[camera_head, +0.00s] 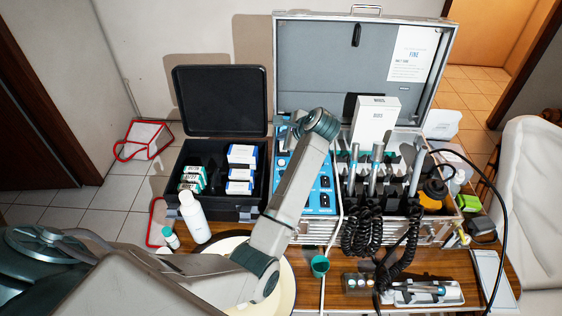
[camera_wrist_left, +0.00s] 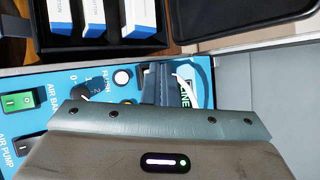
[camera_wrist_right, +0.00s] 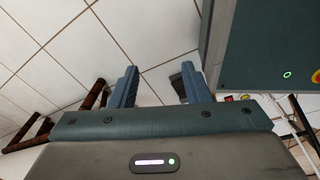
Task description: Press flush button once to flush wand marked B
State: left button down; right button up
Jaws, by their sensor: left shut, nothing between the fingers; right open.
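The blue control panel (camera_head: 318,190) stands in the open case, left of the wands. In the left wrist view the panel (camera_wrist_left: 40,80) shows a white round button (camera_wrist_left: 122,77) with partly readable lettering beside it and a dark knob (camera_wrist_left: 88,91) marked 0, 1, 2. My left gripper (camera_wrist_left: 161,68) is shut and empty over the panel, just right of the white button; contact cannot be told. In the head view it (camera_head: 284,126) is at the panel's upper end. Several wands (camera_head: 376,158) stand in holders; I cannot read a B. My right gripper (camera_wrist_right: 157,82) is open and empty above floor tiles.
A black box with small cartons (camera_head: 240,156) stands left of the case. A white bottle (camera_head: 194,217), a teal cup (camera_head: 320,265) and a round cream basin (camera_head: 285,285) are in front. Coiled black cords (camera_head: 362,232) hang before the wands. A green switch (camera_wrist_left: 22,100) is on the panel.

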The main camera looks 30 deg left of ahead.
aim_at(281, 162)
pick_arm(q)
notch_tip(281, 162, down, 8)
jog(key=b, duration=0.3)
jog(key=shift+w+r, duration=0.15)
jog(key=shift+f+b, duration=0.3)
jog(key=shift+b, duration=0.25)
pick_arm(e)
jog(key=f, duration=0.3)
jog(key=a+f, duration=0.1)
jog(key=shift+w+f, duration=0.15)
jog(key=shift+w, duration=0.1)
jog(key=shift+a, duration=0.15)
dwell(0.6)
pick_arm(q)
jog(key=shift+f+b, duration=0.4)
jog(key=shift+b, duration=0.35)
pick_arm(e)
jog(key=shift+f, duration=0.75)
pick_arm(q)
jog(key=shift+f+b, duration=0.45)
jog(key=shift+b, duration=0.2)
pick_arm(e)
jog(key=shift+f, duration=0.7)
pick_arm(q)
jog(key=shift+r, duration=0.85)
pick_arm(e)
jog(key=shift+r, duration=0.2)
